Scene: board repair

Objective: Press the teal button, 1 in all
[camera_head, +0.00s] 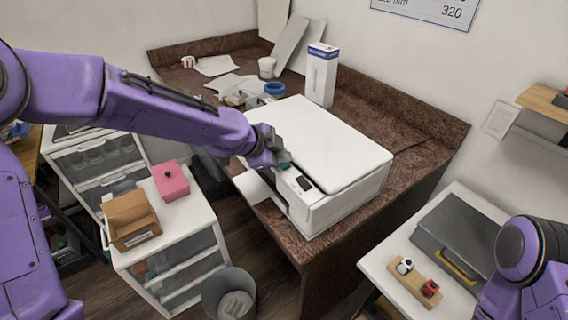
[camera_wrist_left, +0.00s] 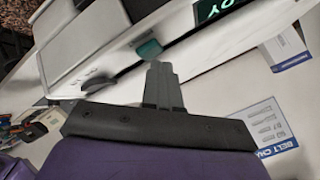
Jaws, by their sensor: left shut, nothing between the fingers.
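A white printer-like machine (camera_head: 325,145) stands on the brown counter. My left gripper (camera_wrist_left: 158,66) is shut and empty. Its fingertips appear close to the button, just below it in the wrist view; I cannot tell whether they touch. In the head view the left gripper (camera_head: 281,160) is over the machine's front panel. My right gripper is out of view.
A dark display (camera_head: 304,183) sits beside the button and shows green letters in the wrist view (camera_wrist_left: 212,9). A white and blue box (camera_head: 321,75) stands behind the machine. A drawer unit holds a pink box (camera_head: 170,181) and a cardboard box (camera_head: 131,220).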

